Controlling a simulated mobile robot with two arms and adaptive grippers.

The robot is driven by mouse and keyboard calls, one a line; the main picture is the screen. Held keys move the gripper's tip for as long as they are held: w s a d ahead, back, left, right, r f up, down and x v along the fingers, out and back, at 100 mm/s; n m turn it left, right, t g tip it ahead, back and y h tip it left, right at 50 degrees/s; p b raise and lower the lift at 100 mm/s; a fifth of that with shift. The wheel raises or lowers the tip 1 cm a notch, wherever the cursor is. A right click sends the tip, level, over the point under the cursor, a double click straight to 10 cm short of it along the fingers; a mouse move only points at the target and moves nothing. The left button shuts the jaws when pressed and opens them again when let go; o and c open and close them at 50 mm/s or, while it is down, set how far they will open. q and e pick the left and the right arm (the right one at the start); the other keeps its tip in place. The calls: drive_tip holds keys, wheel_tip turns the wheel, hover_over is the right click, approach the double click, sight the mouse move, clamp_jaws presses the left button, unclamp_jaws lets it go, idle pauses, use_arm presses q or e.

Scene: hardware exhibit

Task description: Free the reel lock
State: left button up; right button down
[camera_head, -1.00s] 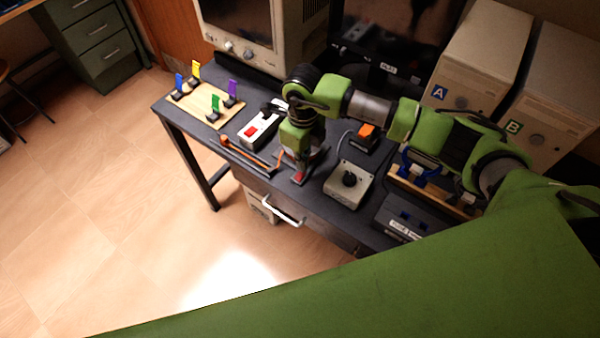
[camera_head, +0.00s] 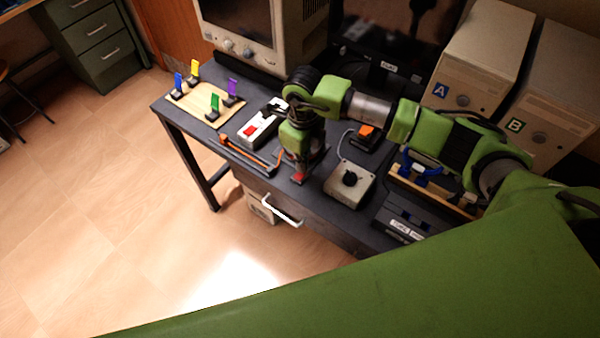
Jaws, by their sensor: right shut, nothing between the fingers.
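My right gripper (camera_head: 299,172) points straight down over the dark desk, low above a small red part (camera_head: 299,178) near the front edge. It is shut with nothing held. My arm and fingers hide much of what is under and behind it, and I cannot tell whether the tips touch the red part. No part is clearly readable as the reel lock. My left gripper is not in view.
Left of the gripper are an orange-and-black tool (camera_head: 247,156), a white device with a red button (camera_head: 256,130) and a wooden board (camera_head: 185,103) with coloured tags. An orange switch (camera_head: 367,132), a blue handle (camera_head: 424,168) and a labelled dark box (camera_head: 393,222) lie right.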

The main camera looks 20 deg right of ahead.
drive_tip(key=shift+f+b, duration=0.5)
drive_tip(key=shift+f, duration=0.15)
drive_tip(key=shift+r, duration=0.2)
drive_tip(key=shift+r+p, duration=2.1)
drive_tip(key=shift+r, duration=1.3)
